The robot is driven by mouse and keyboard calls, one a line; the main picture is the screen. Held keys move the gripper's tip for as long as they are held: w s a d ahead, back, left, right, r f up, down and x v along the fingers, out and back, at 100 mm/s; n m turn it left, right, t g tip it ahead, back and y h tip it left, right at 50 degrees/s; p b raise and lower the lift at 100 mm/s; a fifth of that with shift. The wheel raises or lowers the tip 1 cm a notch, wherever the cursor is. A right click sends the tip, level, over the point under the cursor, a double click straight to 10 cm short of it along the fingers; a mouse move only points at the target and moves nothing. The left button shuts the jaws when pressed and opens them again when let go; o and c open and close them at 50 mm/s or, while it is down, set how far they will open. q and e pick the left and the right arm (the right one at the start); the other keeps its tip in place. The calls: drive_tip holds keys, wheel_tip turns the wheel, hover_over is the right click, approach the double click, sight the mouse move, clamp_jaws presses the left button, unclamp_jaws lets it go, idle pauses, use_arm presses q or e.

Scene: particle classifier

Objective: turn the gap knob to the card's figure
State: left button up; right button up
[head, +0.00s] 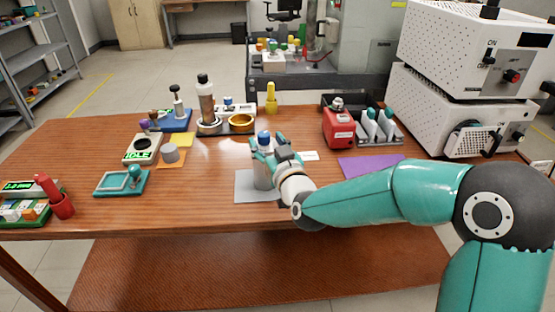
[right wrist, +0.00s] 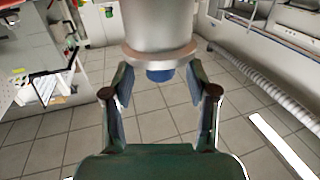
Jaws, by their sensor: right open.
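In the right wrist view my right gripper (right wrist: 158,78) is open, a finger on each side of the blue knob (right wrist: 160,76) and the cylinder's flanged end (right wrist: 160,54); gaps show beside the knob. My left gripper is out of view.
A red device (head: 339,127) and a purple mat (head: 370,165) are to the right. A tall brown-and-grey cylinder (head: 206,103) and metal rings stand behind left. A teal-framed tray (head: 120,184) lies at left. The table between the tray and grey mat is clear.

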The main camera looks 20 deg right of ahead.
drive_tip(key=s, duration=0.9)
